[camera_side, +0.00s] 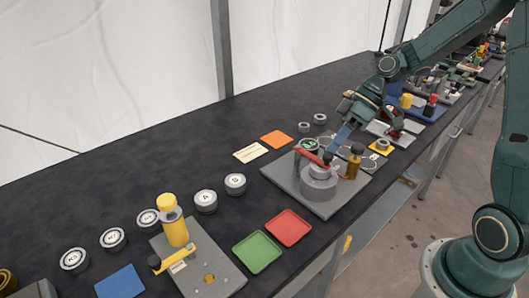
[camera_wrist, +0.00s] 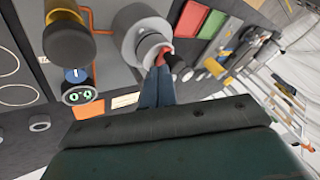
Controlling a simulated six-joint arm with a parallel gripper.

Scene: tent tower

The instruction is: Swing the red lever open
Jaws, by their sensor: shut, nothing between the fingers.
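The red lever (camera_side: 310,157) lies across the top of a grey round valve-like body (camera_side: 319,188) on a grey plate (camera_side: 290,185) in the side view. My gripper (camera_side: 331,151) comes down from the upper right with its blue fingers shut and empty, their tips at the lever's right part. In the wrist view, the gripper (camera_wrist: 160,67) is close beside the short visible red piece of the lever (camera_wrist: 166,51). Whether the tips touch the lever is unclear. Part of the lever is hidden in the wrist view.
A brass-coloured post (camera_side: 354,164) with a dark cap stands just right of the grey body. Red (camera_side: 288,227) and green (camera_side: 257,252) trays lie in front. A yellow-handled fixture (camera_side: 174,230) stands at left.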

